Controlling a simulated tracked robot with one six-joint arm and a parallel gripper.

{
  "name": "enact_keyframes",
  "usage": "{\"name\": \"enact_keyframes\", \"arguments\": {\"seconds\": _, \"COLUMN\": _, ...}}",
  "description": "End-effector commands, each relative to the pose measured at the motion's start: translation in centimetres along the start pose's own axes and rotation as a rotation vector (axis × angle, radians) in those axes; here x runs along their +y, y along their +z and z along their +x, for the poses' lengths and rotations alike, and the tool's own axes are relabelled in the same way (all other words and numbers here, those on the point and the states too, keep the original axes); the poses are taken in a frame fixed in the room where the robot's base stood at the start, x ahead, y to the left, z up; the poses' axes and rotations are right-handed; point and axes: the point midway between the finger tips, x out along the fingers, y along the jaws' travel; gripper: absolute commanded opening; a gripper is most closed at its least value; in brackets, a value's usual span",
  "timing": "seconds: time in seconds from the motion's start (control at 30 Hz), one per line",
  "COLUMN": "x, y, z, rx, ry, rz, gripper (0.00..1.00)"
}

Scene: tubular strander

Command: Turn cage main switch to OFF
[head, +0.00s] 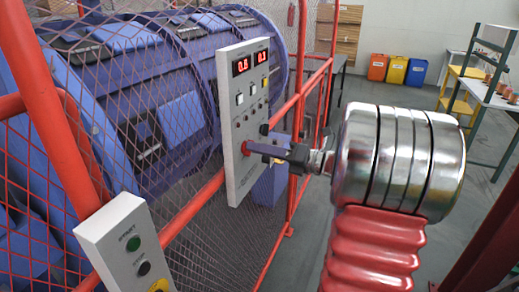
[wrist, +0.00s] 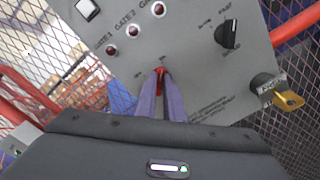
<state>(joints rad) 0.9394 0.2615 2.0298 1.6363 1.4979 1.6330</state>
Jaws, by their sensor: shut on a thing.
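A grey control panel (head: 245,110) stands upright at the red cage rail; it fills much of the wrist view (wrist: 110,60). A small red switch handle (head: 246,148) sits low on its face. I take it for the cage main switch; its position labels are too small to read. My gripper (head: 264,149) reaches it from the right and is shut on it. In the wrist view the red handle (wrist: 160,73) shows between the tips of my two purplish fingers (wrist: 160,92), which hide most of it.
Beside the handle are a black selector knob (wrist: 227,36), a key switch with a yellow key (wrist: 289,99) and red gate lamps (wrist: 133,31). Mesh and red rails (head: 207,192) border the blue strander (head: 125,50). A start button box (head: 125,245) stands at front left.

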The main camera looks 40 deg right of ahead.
Motion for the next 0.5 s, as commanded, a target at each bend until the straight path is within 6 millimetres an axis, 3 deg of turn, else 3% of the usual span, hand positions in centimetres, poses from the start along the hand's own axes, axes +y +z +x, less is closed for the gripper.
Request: {"name": "enact_keyframes", "arguments": {"seconds": 0.5, "x": -0.20, "y": -0.01, "z": -0.10, "rx": -0.001, "ry": -0.006, "rz": -0.055, "gripper": 0.00}}
